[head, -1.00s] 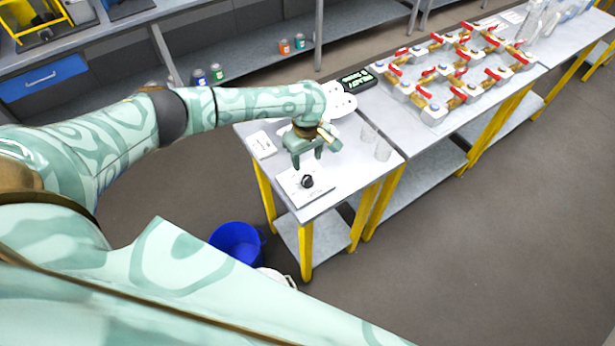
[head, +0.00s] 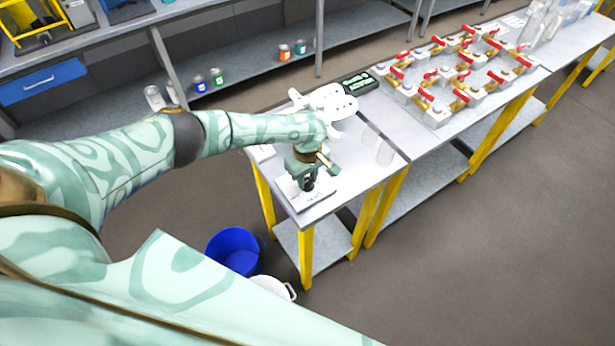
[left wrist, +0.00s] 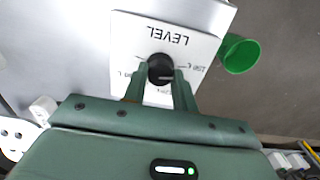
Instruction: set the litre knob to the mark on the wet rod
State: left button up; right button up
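The litre knob is a round black knob (left wrist: 160,69) on a white plate (left wrist: 190,45) lettered LEVEL, with litre marks around it. A pale line shows on the knob's face. The plate (head: 292,193) lies at the near end of the metal table. My left gripper (head: 307,183) is lowered over the plate, and in the left wrist view its two fingers (left wrist: 160,80) stand on either side of the knob. I cannot tell whether they press on it. The knob is mostly hidden in the head view. I cannot make out the wet rod. My right gripper is out of view.
Clear cylinders (head: 385,153) stand at the table's right side. A white perforated piece (head: 332,101) and a dark display with green text (head: 358,83) are behind. Red-handled valves (head: 458,97) fill the adjoining table. A blue bucket (head: 233,250) stands on the floor.

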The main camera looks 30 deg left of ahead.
pick_arm(q)
jog(key=shift+r+m+p, duration=0.15)
jog(key=shift+m+p, duration=0.15)
jog(key=shift+p, duration=0.5)
jog(key=m+p, duration=0.1)
jog(key=p, duration=0.1)
jog(key=m+p, duration=0.1)
jog(key=p, duration=0.1)
jog(key=shift+s+d+m, duration=0.15)
jog(key=shift+m, duration=0.15)
jog(key=shift+m+p, duration=0.55)
jog(key=shift+m, duration=0.35)
jog(key=m, duration=0.3)
jog(key=shift+f+m, duration=0.2)
jog(key=shift+m, duration=0.1)
jog(key=m, duration=0.3)
jog(key=shift+m, duration=0.4)
jog(key=m, duration=0.7)
jog(key=shift+w+r, duration=0.1)
jog(key=shift+w, duration=0.1)
jog(key=m, duration=0.6)
jog(key=shift+m, duration=0.3)
jog(key=m, duration=0.5)
jog(key=shift+w+m, duration=0.1)
jog(key=shift+m, duration=0.2)
